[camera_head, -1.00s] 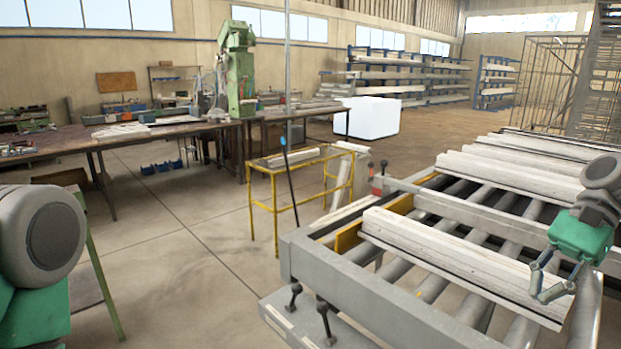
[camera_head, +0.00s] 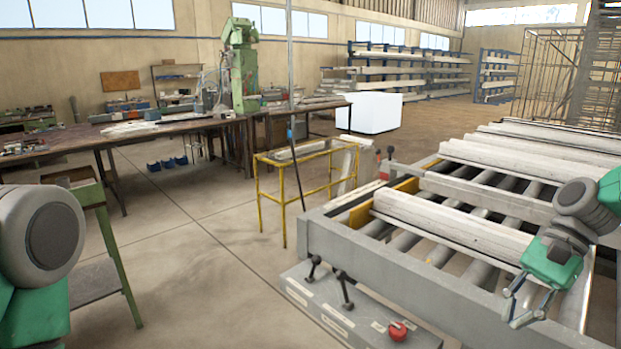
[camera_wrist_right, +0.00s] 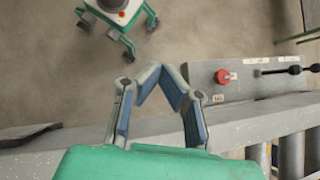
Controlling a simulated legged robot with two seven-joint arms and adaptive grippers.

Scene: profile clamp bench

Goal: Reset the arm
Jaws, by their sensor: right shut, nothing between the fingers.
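My right gripper (camera_head: 525,310) comes in from the right edge of the head view, over the near edge of the roller bench (camera_head: 350,246). In the right wrist view the fingers (camera_wrist_right: 160,72) are drawn together at the tips with nothing between them. They hang apart from the bench's grey frame, which shows below and behind them. A long pale profile (camera_head: 450,220) lies on the rollers, to the left of the gripper and apart from it. My left arm's grey joint and green link show at the left edge; its gripper is out of the picture.
A control box with a red knob (camera_head: 398,331) and black levers juts from the bench's near side; the knob also shows in the right wrist view (camera_wrist_right: 222,76). More profiles lie farther back. A yellow stand (camera_head: 262,200) is beyond. Open floor lies left of the bench.

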